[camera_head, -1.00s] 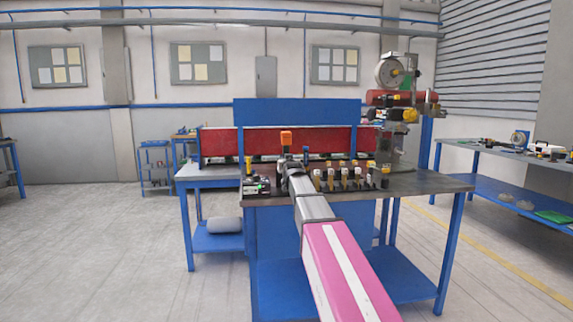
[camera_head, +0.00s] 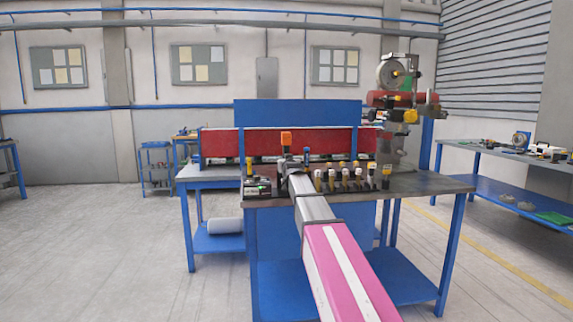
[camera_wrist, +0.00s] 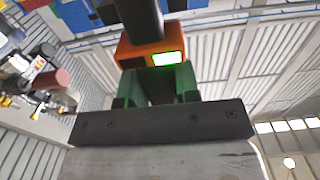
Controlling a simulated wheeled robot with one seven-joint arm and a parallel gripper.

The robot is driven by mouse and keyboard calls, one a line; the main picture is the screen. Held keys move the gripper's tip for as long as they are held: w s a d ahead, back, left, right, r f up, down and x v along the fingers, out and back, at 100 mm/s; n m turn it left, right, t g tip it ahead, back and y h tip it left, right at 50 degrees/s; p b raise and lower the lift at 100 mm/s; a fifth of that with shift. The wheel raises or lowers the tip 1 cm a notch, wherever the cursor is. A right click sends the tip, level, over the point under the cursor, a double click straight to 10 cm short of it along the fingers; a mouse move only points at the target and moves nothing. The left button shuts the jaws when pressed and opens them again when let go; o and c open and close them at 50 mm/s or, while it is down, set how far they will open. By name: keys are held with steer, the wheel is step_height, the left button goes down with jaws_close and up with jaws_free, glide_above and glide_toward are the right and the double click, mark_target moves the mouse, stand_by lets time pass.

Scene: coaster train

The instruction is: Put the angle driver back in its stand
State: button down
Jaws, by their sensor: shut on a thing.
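The angle driver shows in the wrist view as an orange body (camera_wrist: 141,51) with a lit green screen and a dark shaft running up out of the frame. My gripper (camera_wrist: 158,80) has green fingers shut on this orange body. In the head view the orange end of the angle driver (camera_head: 286,138) stands up above my gripper (camera_head: 287,164), over the bench's front left part. A dark block with a small green light (camera_head: 257,188) sits left of my gripper. I cannot tell which item is the driver's stand.
Several yellow-and-black tools in dark holders (camera_head: 345,180) stand in a row right of my gripper on the bench (camera_head: 420,184). A blue panel (camera_head: 297,112) and long red beam (camera_head: 222,144) stand behind. A reel fixture (camera_head: 391,73) rises at the back right.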

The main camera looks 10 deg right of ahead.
steer(key=shift+w+r, duration=0.1)
steer(key=shift+w, duration=1.35)
steer(key=shift+f, duration=0.75)
stand_by(1.5)
steer(key=c, duration=0.8)
jaws_free()
steer(key=shift+f, duration=0.15)
steer(key=shift+s, duration=0.1)
